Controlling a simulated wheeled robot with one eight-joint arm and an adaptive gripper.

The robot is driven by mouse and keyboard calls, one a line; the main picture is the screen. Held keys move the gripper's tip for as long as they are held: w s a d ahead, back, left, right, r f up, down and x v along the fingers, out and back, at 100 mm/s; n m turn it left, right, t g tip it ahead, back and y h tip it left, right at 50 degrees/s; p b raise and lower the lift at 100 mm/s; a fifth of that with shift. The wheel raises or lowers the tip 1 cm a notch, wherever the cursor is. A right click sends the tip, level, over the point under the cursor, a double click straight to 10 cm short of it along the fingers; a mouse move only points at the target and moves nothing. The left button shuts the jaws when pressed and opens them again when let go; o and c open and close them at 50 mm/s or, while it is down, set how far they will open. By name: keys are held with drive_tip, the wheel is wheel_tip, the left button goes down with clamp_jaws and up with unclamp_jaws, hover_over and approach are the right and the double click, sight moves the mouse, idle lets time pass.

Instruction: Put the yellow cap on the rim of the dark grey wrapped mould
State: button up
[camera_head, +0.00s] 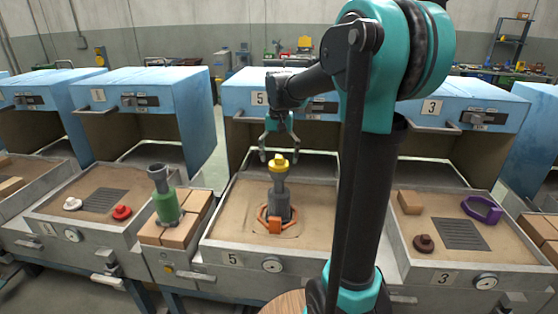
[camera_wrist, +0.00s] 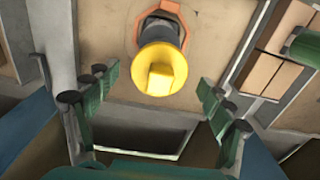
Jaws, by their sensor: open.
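The yellow cap (camera_head: 278,162) sits on top of the dark grey mould (camera_head: 278,205) and looks level and upright. The mould stands in the sand of bay 5 with an orange collar around its base. My gripper (camera_head: 279,157) is open and empty above the mould, its fingers spread on both sides of the cap and apart from it. In the wrist view the cap (camera_wrist: 162,70) lies between the open fingers (camera_wrist: 158,85) and hides the rim below it. The mould's dark body (camera_wrist: 165,25) shows behind the cap.
A green-wrapped mould (camera_head: 165,205) stands on bricks to the left. The left tray holds a white cap (camera_head: 72,204) and a red cap (camera_head: 122,212). The right tray holds a brown cap (camera_head: 424,244), a purple collar (camera_head: 483,209) and a brick (camera_head: 410,202). Blue hoods stand behind the trays.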

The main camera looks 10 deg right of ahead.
sight(279, 156)
wheel_tip(279, 156, up, 11)
drive_tip(key=s+d+f+n+t, duration=0.1)
drive_tip(key=s+d+f+t, duration=0.1)
drive_tip(key=s+f, duration=0.9)
drive_tip(key=s+d+f+n+t, duration=0.2)
drive_tip(key=s+f, duration=0.9)
drive_tip(key=f, duration=0.6)
